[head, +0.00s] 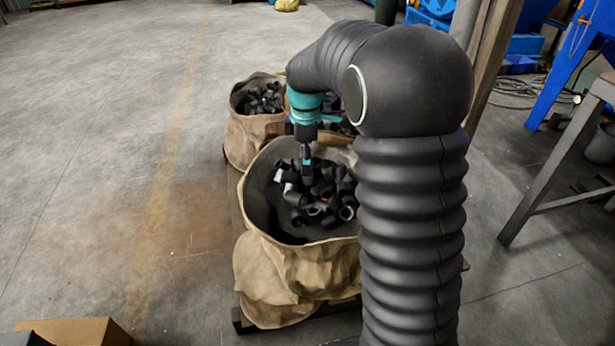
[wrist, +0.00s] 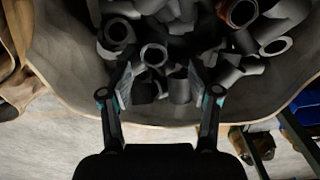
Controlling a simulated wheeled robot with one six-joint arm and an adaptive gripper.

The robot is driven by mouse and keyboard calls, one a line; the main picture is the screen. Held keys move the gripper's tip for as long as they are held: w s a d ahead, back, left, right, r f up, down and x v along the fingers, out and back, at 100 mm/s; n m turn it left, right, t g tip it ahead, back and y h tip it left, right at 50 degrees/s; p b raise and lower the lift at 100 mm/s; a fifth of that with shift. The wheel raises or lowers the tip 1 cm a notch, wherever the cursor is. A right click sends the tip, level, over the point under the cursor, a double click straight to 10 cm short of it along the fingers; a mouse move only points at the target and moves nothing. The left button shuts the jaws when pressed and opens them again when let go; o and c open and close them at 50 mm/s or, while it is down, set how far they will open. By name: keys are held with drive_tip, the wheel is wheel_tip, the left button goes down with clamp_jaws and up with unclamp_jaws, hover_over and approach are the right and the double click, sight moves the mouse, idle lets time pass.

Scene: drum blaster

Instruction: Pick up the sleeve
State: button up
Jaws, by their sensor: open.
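Several dark grey and black sleeves (head: 322,200) lie in a loose pile inside the nearer canvas bag (head: 312,272). My gripper (head: 306,172) points down into this bag over the pile. In the wrist view my gripper (wrist: 161,90) is open, its two fingers spread apart. A short dark sleeve (wrist: 179,88) shows between the fingertips, nearer the right finger, and another sleeve (wrist: 144,91) shows nearer the left finger. Neither is gripped. One reddish-brown sleeve (wrist: 240,12) lies at the top right of the wrist view. My arm hides part of the bag's right side in the head view.
The bag's wall (wrist: 72,80) curves close around the fingers. A second bag (head: 250,135) of dark pieces stands behind. A metal-legged stand (head: 560,165) is at the right, a cardboard box (head: 75,331) at the lower left. The floor at left is clear.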

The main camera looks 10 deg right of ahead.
drive_tip(key=f, duration=0.5)
drive_tip(key=shift+w+d+f, duration=0.1)
drive_tip(key=shift+w+d, duration=0.1)
drive_tip(key=shift+w, duration=0.1)
clamp_jaws()
